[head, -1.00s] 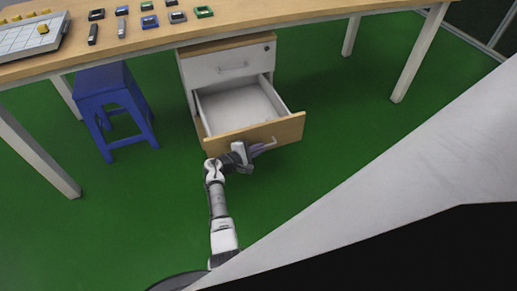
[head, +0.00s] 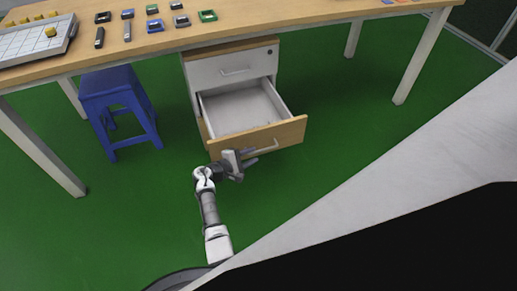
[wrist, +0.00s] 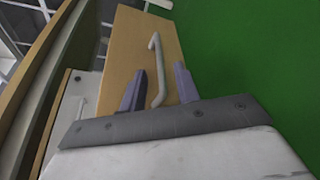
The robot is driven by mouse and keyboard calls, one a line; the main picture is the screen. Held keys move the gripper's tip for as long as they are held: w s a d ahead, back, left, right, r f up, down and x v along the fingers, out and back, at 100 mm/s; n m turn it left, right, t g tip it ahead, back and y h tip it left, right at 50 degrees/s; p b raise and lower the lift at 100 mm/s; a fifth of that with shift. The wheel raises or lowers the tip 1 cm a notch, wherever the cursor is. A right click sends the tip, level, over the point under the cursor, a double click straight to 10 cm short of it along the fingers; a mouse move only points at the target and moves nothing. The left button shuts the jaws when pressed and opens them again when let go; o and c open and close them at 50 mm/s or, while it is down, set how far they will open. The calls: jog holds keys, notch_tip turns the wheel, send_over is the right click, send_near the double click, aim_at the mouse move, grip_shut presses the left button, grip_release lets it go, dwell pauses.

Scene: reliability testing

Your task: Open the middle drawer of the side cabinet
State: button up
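The side cabinet (head: 191,86) is white with a wooden top and stands under the desk. Its middle drawer (head: 240,109) is pulled well out and its interior looks empty. The wooden drawer front (head: 285,133) has a pale bar handle (head: 262,148). My gripper (head: 250,157) is in front of the drawer front, near the handle's left end. In the wrist view my gripper (wrist: 160,82) has its two grey fingers spread apart, with the handle (wrist: 156,68) showing between them. The fingers do not look closed on it; the exact depth gap is unclear.
The closed top drawer (head: 230,72) is above the open one. A blue stool (head: 118,95) stands to the left. The desk (head: 290,20) above carries small items and a tray (head: 30,42). The green floor (head: 340,150) right of the drawer is clear.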

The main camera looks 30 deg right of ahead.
jog(key=w+p+v, duration=0.1)
jog(key=p+v, duration=0.1)
jog(key=v, duration=0.6)
jog(key=shift+s+a, duration=0.3)
jog(key=shift+s, duration=0.25)
jog(key=shift+r, duration=0.1)
